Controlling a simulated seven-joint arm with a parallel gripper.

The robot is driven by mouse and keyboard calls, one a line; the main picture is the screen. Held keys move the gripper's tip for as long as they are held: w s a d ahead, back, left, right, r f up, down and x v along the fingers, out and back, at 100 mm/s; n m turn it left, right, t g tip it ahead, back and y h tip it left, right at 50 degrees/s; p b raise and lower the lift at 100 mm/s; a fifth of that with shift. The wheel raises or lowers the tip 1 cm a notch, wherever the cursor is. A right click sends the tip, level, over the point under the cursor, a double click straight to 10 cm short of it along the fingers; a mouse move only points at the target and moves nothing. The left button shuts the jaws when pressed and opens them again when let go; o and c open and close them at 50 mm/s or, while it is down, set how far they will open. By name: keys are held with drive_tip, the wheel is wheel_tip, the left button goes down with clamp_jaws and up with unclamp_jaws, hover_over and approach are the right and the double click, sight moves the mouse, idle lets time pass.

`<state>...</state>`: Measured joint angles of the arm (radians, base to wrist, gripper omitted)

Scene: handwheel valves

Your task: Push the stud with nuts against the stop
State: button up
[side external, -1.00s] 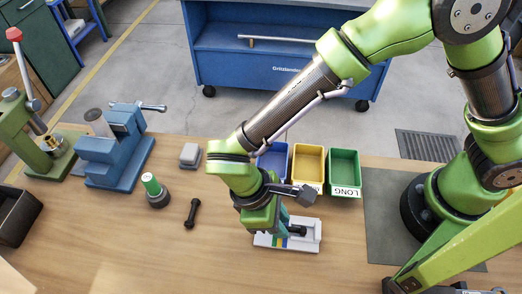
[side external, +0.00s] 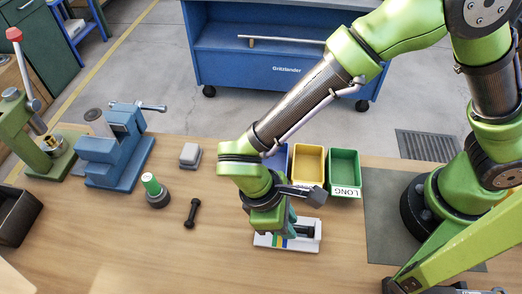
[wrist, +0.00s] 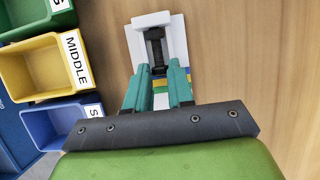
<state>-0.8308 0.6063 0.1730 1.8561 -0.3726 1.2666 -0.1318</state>
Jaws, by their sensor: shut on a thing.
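The dark stud with nuts (wrist: 156,50) lies in the white gauge tray (wrist: 138,30), which has blue, green and yellow bands at one end. In the wrist view one end of the stud is near the tray's far end wall; I cannot tell whether they touch. My gripper (wrist: 159,75) has its teal fingers down at the tray, shut on the near part of the stud. In the side view my gripper (side external: 285,232) covers much of the tray (side external: 310,243), and the stud's dark end (side external: 308,231) shows to its right.
Blue, yellow (side external: 308,163) and green (side external: 344,168) bins stand behind the tray. Another dark stud (side external: 192,213) lies on the table to the left, near a green-topped cylinder (side external: 154,188) and a grey block (side external: 190,154). A blue vise (side external: 115,155) stands further left. The table front is clear.

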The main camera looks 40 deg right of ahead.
drive_tip(key=shift+s, duration=0.1)
drive_tip(key=o, duration=0.6)
drive_tip(key=shift+c, duration=0.2)
wheel_tip(320, 180, up, 7)
idle(0.4)
